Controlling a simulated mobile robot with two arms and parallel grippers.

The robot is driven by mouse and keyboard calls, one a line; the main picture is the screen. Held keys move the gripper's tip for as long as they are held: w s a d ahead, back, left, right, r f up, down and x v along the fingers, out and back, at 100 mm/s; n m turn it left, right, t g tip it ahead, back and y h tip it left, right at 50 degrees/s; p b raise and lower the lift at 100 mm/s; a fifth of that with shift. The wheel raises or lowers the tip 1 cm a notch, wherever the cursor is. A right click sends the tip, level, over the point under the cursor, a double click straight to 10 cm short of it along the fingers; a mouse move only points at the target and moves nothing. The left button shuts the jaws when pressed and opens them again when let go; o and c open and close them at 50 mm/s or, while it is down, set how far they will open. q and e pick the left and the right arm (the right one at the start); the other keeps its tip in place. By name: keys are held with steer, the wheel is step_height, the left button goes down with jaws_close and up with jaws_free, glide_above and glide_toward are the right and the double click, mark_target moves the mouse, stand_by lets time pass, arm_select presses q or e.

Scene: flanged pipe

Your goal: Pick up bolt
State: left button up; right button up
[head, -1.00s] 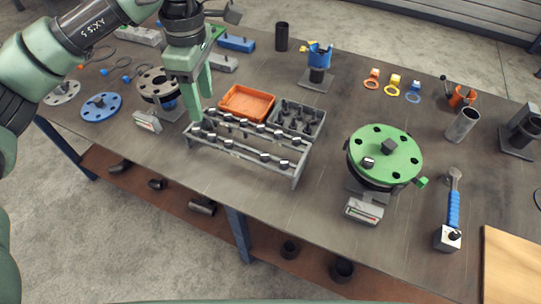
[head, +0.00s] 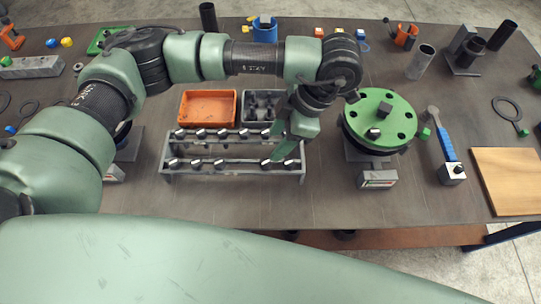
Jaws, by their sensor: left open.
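A grey two-step rack (head: 235,178) stands on the workbench and holds two rows of bolts with dark shanks and bright heads. A bolt (head: 220,162) sits in the front row, and another bolt (head: 289,164) is at that row's right end. My right gripper is not in view.
An orange tray (head: 208,93) and a grey compartment bin (head: 246,102) stand behind the rack. A green flange (head: 396,125) with a bolt in it stands to the right. A blue-handled wrench (head: 444,140) and a wooden board (head: 507,180) lie further right. The bench front is clear.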

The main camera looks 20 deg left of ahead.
mark_target(266, 162)
arm_select(q)
steer(key=p+x, duration=0.1)
steer(key=x, duration=0.1)
steer(key=p+x, duration=0.1)
steer(key=x, duration=0.1)
steer(key=p+x, duration=0.2)
steer(key=shift+s+d+f, duration=0.25)
steer(key=shift+s+f, duration=0.05)
steer(key=shift+s, duration=0.1)
steer(key=shift+a+f, duration=0.1)
steer(key=shift+f, duration=0.45)
steer(key=c, duration=0.9)
jaws_close()
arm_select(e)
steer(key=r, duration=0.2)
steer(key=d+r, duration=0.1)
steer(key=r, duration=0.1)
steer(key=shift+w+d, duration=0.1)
